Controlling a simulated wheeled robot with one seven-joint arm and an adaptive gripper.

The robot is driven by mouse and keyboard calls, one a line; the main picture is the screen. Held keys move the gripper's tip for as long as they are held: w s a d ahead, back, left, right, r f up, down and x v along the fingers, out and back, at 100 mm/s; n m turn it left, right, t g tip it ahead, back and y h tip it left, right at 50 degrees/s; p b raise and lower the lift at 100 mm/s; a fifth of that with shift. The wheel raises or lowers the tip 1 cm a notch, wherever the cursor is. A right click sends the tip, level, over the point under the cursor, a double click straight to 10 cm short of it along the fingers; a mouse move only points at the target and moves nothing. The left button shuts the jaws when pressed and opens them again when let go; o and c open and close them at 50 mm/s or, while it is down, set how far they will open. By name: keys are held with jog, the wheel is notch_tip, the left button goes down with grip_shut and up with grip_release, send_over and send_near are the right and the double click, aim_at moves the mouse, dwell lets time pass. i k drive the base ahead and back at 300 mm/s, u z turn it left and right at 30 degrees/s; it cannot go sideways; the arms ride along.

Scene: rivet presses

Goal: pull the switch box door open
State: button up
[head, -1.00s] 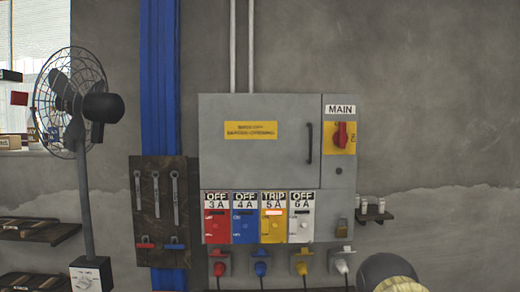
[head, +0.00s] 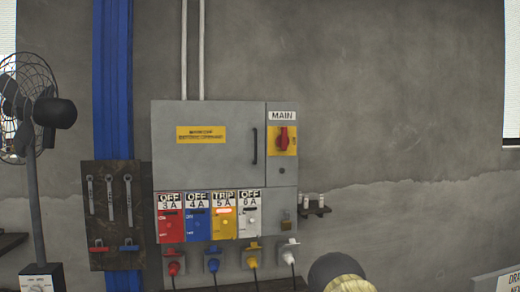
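The grey switch box (head: 282,182) is mounted on the concrete wall, left of the middle of the head view. Its door (head: 210,165) is shut and carries a yellow warning label. A dark upright handle (head: 255,146) sits near the door's right edge. Right of the door is the red MAIN switch (head: 282,138) on a yellow plate. Below the door are red, blue, yellow and white breakers marked OFF, OFF, TRIP and OFF. A rounded dark and cream part at the bottom edge seems to be my arm. My gripper does not show.
Plugs with cables (head: 254,261) hang below the box. A tool board (head: 118,215) and a blue post (head: 118,80) stand to its left, with a fan (head: 40,115) further left. A small shelf (head: 315,210) is at its right. The wall further right is bare.

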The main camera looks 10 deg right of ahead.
aim_at(204, 145)
jog(key=u, duration=0.7)
jog(key=i, duration=0.85)
jog(key=z, duration=0.65)
